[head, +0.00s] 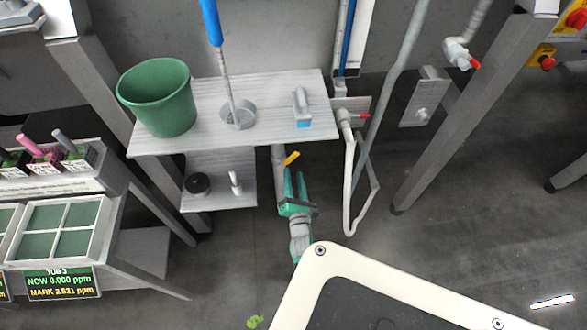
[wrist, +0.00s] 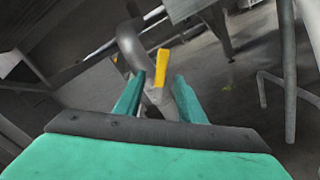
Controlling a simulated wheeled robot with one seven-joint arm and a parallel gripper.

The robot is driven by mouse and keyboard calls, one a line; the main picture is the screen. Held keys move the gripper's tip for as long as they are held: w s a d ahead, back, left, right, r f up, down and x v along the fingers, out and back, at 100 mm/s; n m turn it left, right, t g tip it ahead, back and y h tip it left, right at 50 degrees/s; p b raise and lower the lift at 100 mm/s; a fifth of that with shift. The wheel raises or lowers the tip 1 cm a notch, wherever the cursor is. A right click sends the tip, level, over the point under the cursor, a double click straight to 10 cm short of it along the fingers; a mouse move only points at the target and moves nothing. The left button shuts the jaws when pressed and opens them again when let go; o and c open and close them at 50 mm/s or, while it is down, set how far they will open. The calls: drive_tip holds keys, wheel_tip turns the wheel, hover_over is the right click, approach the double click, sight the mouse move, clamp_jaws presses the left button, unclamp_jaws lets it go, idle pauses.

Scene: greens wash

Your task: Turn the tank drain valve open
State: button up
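The tank drain valve has a yellow lever (head: 292,158) on a grey pipe (head: 278,165) below the front edge of the shelf. In the wrist view the yellow lever (wrist: 160,66) stands nearly upright, leaning slightly right, in front of the curved grey pipe (wrist: 130,45). My gripper (head: 294,173) is below the shelf, its green fingers pointing up toward the lever. In the wrist view my gripper (wrist: 159,78) is open, and the lever shows between its fingertips with a gap on each side. I cannot tell whether the lever is fully between the fingers or just beyond them.
The shelf (head: 190,142) above holds a green bucket (head: 165,105), a metal cup (head: 238,118) with a blue-handled tool and a small dispenser (head: 302,105). A red-handled valve (head: 360,116) with a white hose (head: 349,180) is at right. A table leg (head: 440,130) stands farther right.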

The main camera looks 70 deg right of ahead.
drive_tip(key=shift+v, duration=0.95)
